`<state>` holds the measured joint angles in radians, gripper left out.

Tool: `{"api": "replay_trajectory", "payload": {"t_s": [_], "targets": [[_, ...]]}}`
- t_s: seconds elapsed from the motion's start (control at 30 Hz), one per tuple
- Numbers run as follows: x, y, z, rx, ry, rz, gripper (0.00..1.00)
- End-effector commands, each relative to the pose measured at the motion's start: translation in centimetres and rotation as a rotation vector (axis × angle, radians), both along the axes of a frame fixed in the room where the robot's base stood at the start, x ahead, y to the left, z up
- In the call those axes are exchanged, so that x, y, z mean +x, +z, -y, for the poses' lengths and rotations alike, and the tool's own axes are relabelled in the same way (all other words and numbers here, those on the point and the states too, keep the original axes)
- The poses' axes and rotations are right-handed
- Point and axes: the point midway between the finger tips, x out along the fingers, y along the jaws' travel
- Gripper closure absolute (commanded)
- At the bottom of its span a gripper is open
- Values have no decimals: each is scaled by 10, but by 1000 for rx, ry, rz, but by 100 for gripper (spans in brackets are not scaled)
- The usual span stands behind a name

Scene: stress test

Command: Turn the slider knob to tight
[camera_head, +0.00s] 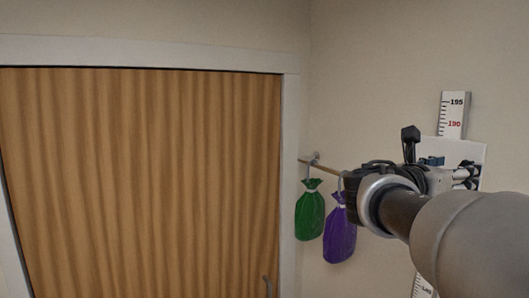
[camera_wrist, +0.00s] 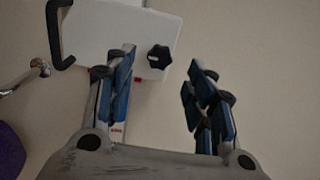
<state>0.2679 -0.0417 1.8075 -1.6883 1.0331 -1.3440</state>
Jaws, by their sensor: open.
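The black star-shaped slider knob (camera_wrist: 159,57) sits on the right part of a white slider plate (camera_wrist: 105,30) in the wrist view. The plate also shows behind my gripper in the head view (camera_head: 470,147), where I cannot make out the knob. My gripper (camera_wrist: 161,68) is open, with its blue-padded fingers apart and nothing between them. The left finger overlaps the plate just left of the knob; the right finger is off the plate, to the right. The knob appears beyond the fingertips, with no visible contact. Its tightness cannot be told.
A vertical measuring scale (camera_head: 454,113) runs up the wall behind the plate. A black bent handle (camera_wrist: 54,38) is at the plate's left. A green bag (camera_head: 310,213) and a purple bag (camera_head: 339,238) hang from a wall rail, beside a wooden door (camera_head: 140,170).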

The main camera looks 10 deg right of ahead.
Motion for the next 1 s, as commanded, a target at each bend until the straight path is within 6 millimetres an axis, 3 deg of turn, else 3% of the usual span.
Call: {"api": "replay_trajectory", "payload": {"t_s": [0.1,0.33,0.7,1.0], "targets": [[6,1,23,-1,-4,-2,50],[14,1,47,0,0,-1,50],[15,0,51,-1,1,1,51],[15,0,51,-1,1,1,71]]}}
